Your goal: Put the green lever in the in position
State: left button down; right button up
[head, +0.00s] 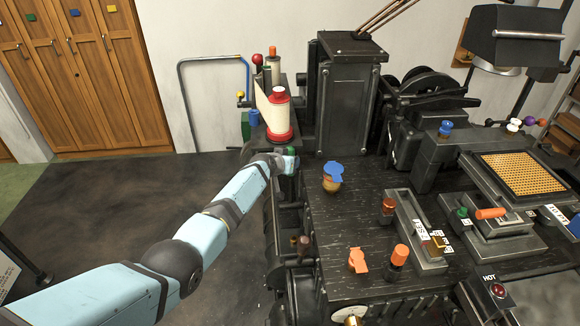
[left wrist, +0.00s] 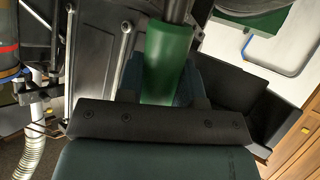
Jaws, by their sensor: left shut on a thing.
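The green lever (left wrist: 166,58) shows in the left wrist view as a green cylindrical handle on a dark metal rod that comes in from the top. My left gripper (left wrist: 161,88) is shut on this handle, with its dark fingers on either side. In the head view my left gripper (head: 286,161) is at the left edge of the machine, below the red-and-white spool. There the gripper largely hides the lever, and its in position cannot be made out. My right gripper is in neither view.
The machine's dark top carries a blue-capped jar (head: 332,176), an orange-topped knob (head: 399,256) and another green knob (head: 461,212). The spool (head: 280,115) stands just behind my left gripper. The floor (head: 100,220) left of the machine is open.

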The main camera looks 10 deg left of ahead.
pick_arm(q)
jog(key=shift+w, duration=0.1)
dwell(0.3)
jog(key=c, duration=0.8)
grip_release()
jog(key=shift+s+a+r+p, duration=0.35)
jog(key=shift+s+p, duration=0.1)
jog(key=shift+p, duration=0.15)
jog(key=p+v, duration=0.2)
jog(key=v, duration=1)
jog(key=shift+s+r, duration=0.1)
jog(key=shift+s, duration=0.2)
